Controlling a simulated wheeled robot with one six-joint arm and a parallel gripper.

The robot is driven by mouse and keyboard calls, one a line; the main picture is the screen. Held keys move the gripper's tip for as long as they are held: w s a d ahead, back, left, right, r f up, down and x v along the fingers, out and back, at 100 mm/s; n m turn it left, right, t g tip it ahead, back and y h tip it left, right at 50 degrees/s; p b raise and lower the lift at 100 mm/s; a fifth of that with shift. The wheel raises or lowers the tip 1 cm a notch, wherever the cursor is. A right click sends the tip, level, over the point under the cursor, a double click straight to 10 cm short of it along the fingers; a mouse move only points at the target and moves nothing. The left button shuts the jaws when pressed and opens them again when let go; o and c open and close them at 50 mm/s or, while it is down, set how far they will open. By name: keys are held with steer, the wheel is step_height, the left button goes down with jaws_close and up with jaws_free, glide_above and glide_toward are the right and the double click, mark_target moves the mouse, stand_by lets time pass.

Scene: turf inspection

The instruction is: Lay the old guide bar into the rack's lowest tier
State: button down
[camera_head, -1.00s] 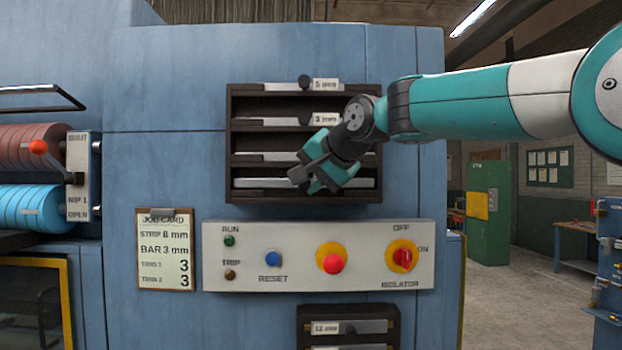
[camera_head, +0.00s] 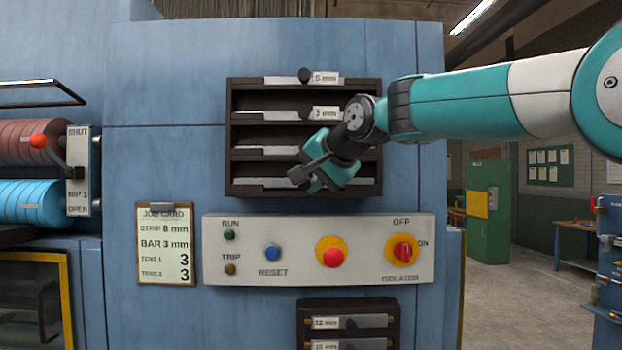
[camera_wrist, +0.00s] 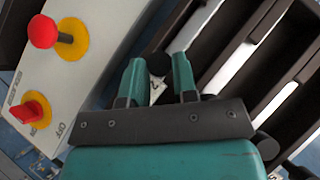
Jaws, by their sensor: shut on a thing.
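The dark rack (camera_head: 231,140) is on the blue machine front, with several open tiers. The old guide bar (camera_head: 260,184), a pale bar, lies level in the mouth of the lowest tier, close to its floor. My gripper (camera_head: 305,175) is in front of it and shut on the bar's dark knob; the fingers hide part of the bar. In the wrist view, the fingers of my gripper (camera_wrist: 157,72) stand either side of a dark knob (camera_wrist: 158,64), with a bit of white label below. Whether the bar rests on the tier floor, I cannot tell.
Bars with knobs sit in the upper tiers, labelled 5 mm (camera_head: 325,78) and 3 mm (camera_head: 325,113). Just below the rack is a control panel (camera_head: 300,267) with a red stop button (camera_head: 333,258) and isolator switch (camera_head: 403,250). A second rack (camera_head: 303,325) is lower down.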

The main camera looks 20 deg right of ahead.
steer(key=shift+f+b, duration=0.3)
steer(key=shift+f, duration=0.05)
steer(key=c, duration=0.8)
jaws_free()
steer(key=shift+s, duration=0.1)
steer(key=b+v, duration=0.3)
steer(key=v, duration=1.4)
steer(key=shift+s, duration=0.15)
